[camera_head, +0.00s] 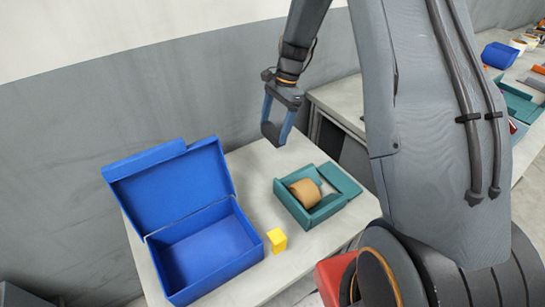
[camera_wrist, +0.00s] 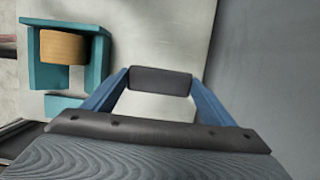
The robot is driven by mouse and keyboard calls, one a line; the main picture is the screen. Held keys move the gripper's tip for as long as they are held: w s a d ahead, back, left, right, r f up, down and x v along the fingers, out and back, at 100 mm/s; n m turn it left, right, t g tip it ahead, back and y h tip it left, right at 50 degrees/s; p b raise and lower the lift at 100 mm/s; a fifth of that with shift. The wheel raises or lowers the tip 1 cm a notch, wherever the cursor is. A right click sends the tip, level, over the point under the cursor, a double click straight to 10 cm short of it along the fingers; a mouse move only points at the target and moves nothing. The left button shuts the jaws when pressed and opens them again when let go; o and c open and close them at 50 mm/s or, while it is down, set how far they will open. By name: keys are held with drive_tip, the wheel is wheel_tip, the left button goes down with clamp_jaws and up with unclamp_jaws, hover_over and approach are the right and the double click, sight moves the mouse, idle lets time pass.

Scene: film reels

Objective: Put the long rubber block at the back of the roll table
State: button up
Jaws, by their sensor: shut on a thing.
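My gripper (camera_head: 274,131) is shut on a dark grey rubber block (camera_wrist: 160,81). The block spans between the two blue fingers in the wrist view and is held level there. In the head view the block (camera_head: 272,133) is in the air over the back edge of the pale roll table (camera_head: 255,160), close to the grey wall. Bare table top shows below the block in the wrist view. A tan roll (camera_head: 305,193) lies in a teal holder (camera_head: 296,210) on the table, in front of the gripper.
An open blue box (camera_head: 213,275) stands at the left of the table, its lid raised. A small yellow block (camera_head: 277,240) stands between it and the teal holder. The back strip of the table is clear. Another table with several items runs along the right.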

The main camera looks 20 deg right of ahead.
wheel_tip(320, 180, down, 9)
drive_tip(key=shift+f+p, duration=0.1)
drive_tip(key=shift+p, duration=1)
drive_tip(key=shift+f, duration=0.1)
drive_tip(key=o, duration=1.1)
drive_tip(key=s+b+v, duration=0.1)
drive_tip(key=b+v, duration=0.2)
drive_tip(key=v, duration=0.9)
drive_tip(key=s+a+r+n+h, duration=0.1)
drive_tip(key=s+r+n, duration=0.1)
drive_tip(key=s+n, duration=0.3)
drive_tip(key=s+a+r+n+t+h, duration=0.1)
drive_tip(key=s+n, duration=0.3)
drive_tip(key=s, duration=0.8)
drive_tip(key=s+a+r+n, duration=0.1)
drive_tip(key=s+r+n, duration=0.1)
drive_tip(key=s+n, duration=0.3)
drive_tip(key=shift+s+a+r+n+t+h, duration=0.1)
drive_tip(key=shift+s+r+n+t+h, duration=0.1)
drive_tip(key=shift+s, duration=0.65)
drive_tip(key=shift+s+a+r+n+t+h, duration=0.1)
drive_tip(key=shift+s+r+t+h, duration=0.1)
drive_tip(key=shift+s, duration=0.65)
